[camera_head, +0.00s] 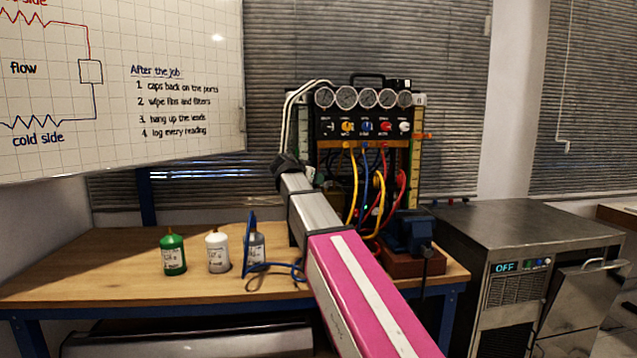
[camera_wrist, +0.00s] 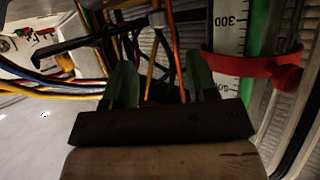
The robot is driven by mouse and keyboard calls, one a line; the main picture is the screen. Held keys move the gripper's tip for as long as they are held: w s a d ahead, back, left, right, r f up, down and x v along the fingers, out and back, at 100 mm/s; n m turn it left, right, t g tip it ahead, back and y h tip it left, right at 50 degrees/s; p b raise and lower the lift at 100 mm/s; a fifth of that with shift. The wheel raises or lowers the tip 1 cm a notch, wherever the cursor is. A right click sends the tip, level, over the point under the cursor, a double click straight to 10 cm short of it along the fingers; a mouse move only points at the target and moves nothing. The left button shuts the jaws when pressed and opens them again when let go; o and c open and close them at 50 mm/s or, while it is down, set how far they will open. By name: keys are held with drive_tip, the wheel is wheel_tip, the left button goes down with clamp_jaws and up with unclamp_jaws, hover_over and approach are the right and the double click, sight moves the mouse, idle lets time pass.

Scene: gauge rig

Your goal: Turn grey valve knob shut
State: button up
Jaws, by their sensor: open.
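The gauge rig (camera_head: 366,125) stands at the back of the bench in the head view, with a row of small knobs under its gauges. The leftmost knob (camera_head: 329,127) looks dark or grey; I cannot tell for certain that it is the grey valve knob. My gripper shows in the wrist view (camera_wrist: 161,84), with two green fingers apart and nothing between them that it holds. Hoses pass behind the fingers. In the head view my arm reaches to the rig's left side, below the knob row, and hides part of it. No grey knob is clear in the wrist view.
Yellow, blue and red hoses (camera_head: 381,195) hang in front of the rig. A red clamp (camera_wrist: 255,66) sits around a scaled tube right of my fingers. A blue vise (camera_head: 408,232) and bottles, one green (camera_head: 173,254), one white (camera_head: 217,251), stand on the bench (camera_head: 110,270).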

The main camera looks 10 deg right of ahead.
drive_tip(key=shift+s+a+r, duration=0.2)
drive_tip(key=shift+s+a, duration=0.1)
drive_tip(key=shift+f, duration=0.1)
drive_tip(key=n+t+y, duration=0.7)
drive_tip(key=t, duration=0.1)
approach(326, 186)
drive_tip(key=w, duration=0.3)
drive_tip(key=w+d, duration=0.1)
drive_tip(key=w, duration=0.6)
drive_tip(key=shift+w+d, duration=0.15)
drive_tip(key=shift+w, duration=0.05)
drive_tip(key=c, duration=0.9)
